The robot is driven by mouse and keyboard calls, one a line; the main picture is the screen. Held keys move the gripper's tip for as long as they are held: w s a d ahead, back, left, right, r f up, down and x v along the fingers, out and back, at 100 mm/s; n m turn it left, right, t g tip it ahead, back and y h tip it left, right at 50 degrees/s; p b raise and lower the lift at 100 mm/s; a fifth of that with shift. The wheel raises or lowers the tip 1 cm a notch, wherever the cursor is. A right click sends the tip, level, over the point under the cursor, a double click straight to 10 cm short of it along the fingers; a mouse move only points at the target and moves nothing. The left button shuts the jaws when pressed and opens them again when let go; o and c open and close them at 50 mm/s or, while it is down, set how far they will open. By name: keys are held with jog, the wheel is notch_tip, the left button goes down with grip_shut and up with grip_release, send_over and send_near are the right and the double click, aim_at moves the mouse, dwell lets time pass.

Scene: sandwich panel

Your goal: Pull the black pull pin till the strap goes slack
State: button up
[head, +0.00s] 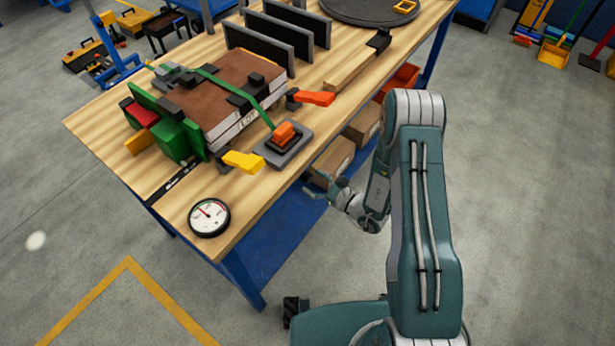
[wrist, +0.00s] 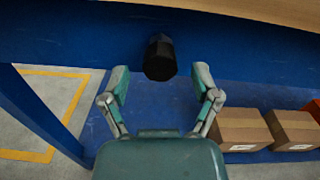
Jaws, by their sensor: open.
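A black cylinder (wrist: 158,57), which looks like the pull pin, shows in the wrist view against the blue frame under the tabletop edge. My gripper (wrist: 160,78) is open, with one finger to each side of the cylinder's lower end; I cannot tell whether they touch it. In the head view my gripper (head: 326,189) is beside the table's front edge, below the tabletop, and I cannot make out the cylinder there. A green strap (head: 262,116) runs over the brown-topped panel stack (head: 222,92) towards an orange buckle (head: 284,132) on a grey plate.
The wooden table (head: 100,112) stands on a blue frame. Cardboard boxes (wrist: 240,130) lie on its lower shelf, right of my gripper in the wrist view. A yellow lever (head: 243,161), a red-orange lever (head: 314,97) and a round gauge (head: 209,217) are on top.

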jog(key=shift+x, duration=1.1)
jog(key=shift+c, duration=0.4)
grip_shut()
jog(key=shift+v, duration=1.2)
jog(key=shift+o, duration=0.4)
grip_release()
jog(key=v, duration=1.2)
